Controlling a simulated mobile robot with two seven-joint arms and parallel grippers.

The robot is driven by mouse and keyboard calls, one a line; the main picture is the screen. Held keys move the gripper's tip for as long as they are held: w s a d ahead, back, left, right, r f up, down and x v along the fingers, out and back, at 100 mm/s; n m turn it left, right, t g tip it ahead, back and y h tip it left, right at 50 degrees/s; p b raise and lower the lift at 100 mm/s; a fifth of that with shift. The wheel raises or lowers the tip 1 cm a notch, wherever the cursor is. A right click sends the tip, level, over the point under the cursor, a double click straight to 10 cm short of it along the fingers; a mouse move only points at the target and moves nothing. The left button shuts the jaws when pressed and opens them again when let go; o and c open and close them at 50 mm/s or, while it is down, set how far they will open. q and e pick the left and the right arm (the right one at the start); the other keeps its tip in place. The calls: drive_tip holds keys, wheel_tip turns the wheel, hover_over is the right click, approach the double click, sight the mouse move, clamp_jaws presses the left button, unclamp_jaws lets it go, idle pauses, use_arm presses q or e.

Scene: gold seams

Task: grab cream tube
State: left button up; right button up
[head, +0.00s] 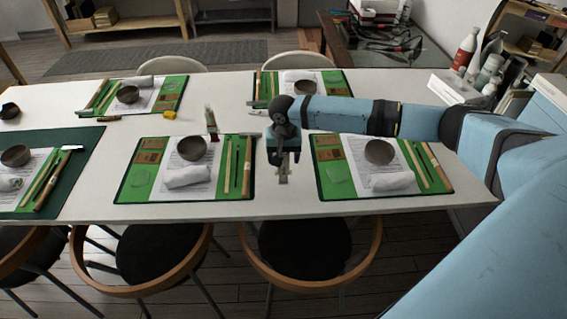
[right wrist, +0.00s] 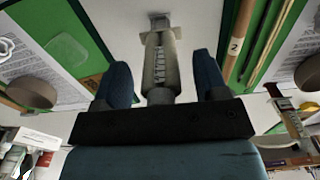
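The cream tube (right wrist: 161,62) is a pale, narrow tube with dark lettering. In the right wrist view it lies between the two blue fingers of my right gripper (right wrist: 161,78), with a visible gap on each side. In the head view the right gripper (head: 284,168) points down over the white table, between two green mats, and a small pale part of the tube (head: 284,178) shows at its fingertips. The gripper hides the rest of the tube there. My left gripper is not in view.
Green mats with bowls (head: 379,151), rolled white cloths (head: 188,176) and sticks flank my gripper. Chairs (head: 312,248) line the near edge. A strip of bare white table (head: 285,204) lies in front.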

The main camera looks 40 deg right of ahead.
drive_tip(key=c, duration=0.9)
drive_tip(key=shift+c, duration=0.2)
